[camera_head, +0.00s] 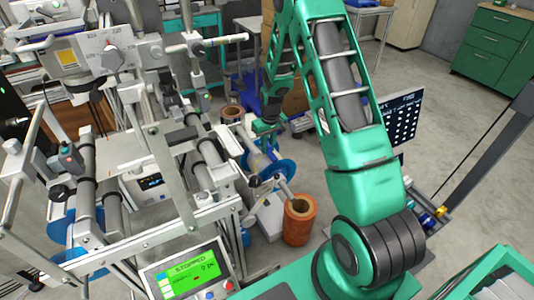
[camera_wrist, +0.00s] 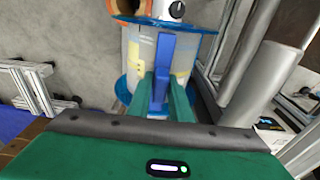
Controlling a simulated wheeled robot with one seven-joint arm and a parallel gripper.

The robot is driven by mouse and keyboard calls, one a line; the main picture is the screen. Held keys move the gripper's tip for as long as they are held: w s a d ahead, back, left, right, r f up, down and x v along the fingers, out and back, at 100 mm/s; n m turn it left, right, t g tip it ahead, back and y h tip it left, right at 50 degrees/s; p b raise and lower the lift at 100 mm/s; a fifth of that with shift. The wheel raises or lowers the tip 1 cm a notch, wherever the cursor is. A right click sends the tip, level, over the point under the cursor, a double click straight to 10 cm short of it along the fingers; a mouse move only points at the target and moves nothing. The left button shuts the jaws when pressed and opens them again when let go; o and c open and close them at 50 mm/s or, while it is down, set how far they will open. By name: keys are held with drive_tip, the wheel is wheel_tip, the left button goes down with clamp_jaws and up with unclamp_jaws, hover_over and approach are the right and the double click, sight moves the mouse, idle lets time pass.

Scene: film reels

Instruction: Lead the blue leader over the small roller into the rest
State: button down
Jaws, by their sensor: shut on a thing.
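My gripper (camera_wrist: 164,84) is shut on the blue leader (camera_wrist: 163,55), a narrow blue strip standing up between the two green fingers in the wrist view. Behind it is a pale reel with blue flanges (camera_wrist: 205,48). A blue reel (camera_head: 277,172) also shows in the head view, below the end of my arm. In the head view my gripper is small and partly hidden among machine parts. Grey rollers (camera_head: 212,155) run along the machine to its left. A large grey roller (camera_wrist: 268,78) stands right of the fingers in the wrist view. I cannot tell which part is the small roller or the rest.
A machine frame with rails and posts (camera_head: 160,160) fills the left. A screen reading "STOPPED" (camera_head: 190,275) is at the front. An orange-brown roll (camera_head: 298,222) stands on the floor near my arm. Open floor (camera_head: 440,115) lies to the right.

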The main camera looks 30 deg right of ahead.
sight(268, 144)
drive_tip(key=shift+r, duration=1.7)
idle(0.3)
drive_tip(key=shift+r, duration=0.1)
drive_tip(key=a+r, duration=0.3)
drive_tip(key=r, duration=0.7)
drive_tip(key=shift+a+r, duration=0.2)
drive_tip(key=shift+r, duration=0.2)
idle(1.9)
drive_tip(key=shift+a, duration=0.15)
drive_tip(key=shift+a, duration=2.35)
drive_tip(key=shift+a, duration=0.1)
